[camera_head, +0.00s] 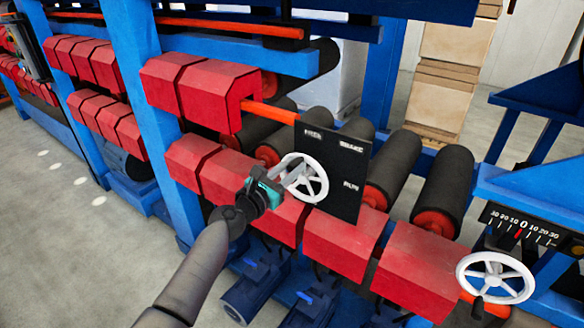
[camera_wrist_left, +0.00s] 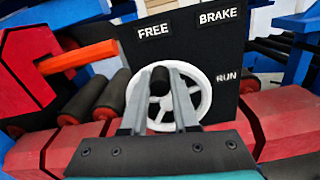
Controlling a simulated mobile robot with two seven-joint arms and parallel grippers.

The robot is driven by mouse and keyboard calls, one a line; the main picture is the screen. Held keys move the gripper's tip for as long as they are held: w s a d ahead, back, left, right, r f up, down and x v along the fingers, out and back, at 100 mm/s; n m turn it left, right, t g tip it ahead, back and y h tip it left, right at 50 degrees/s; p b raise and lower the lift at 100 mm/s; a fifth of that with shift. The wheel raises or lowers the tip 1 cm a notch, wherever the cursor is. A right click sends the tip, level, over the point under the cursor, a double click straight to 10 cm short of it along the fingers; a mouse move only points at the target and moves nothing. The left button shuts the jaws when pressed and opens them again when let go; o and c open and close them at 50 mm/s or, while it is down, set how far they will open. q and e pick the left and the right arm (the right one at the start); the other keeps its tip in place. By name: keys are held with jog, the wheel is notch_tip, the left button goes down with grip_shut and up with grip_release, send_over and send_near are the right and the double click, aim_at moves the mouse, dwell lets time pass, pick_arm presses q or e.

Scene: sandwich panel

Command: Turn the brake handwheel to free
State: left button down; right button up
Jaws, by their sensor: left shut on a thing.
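The white brake handwheel (camera_head: 323,184) is mounted on a black panel (camera_head: 345,207) lettered FREE, BRAKE and RUN. The wheel also shows in the left wrist view (camera_wrist_left: 204,98), with FREE at its upper left, BRAKE at its upper right and RUN to its right. My left gripper (camera_head: 289,174) is at the wheel's left side in the head view. In the left wrist view its fingers (camera_wrist_left: 160,84) are shut on the wheel's dark handle knob (camera_wrist_left: 160,76). The fingers hide part of the wheel. My right gripper is not in view.
Red angular blocks (camera_head: 338,243) line the machine below the panel, with dark rollers (camera_head: 445,185) behind. An orange bar (camera_head: 268,113) reaches the panel's left edge. A second white handwheel (camera_head: 524,283) stands at lower right under a numbered scale (camera_head: 519,228).

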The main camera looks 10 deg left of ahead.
pick_arm(q)
jog(key=c, duration=0.7)
grip_release()
jog(key=shift+a, duration=0.1)
jog(key=shift+v, duration=7.6)
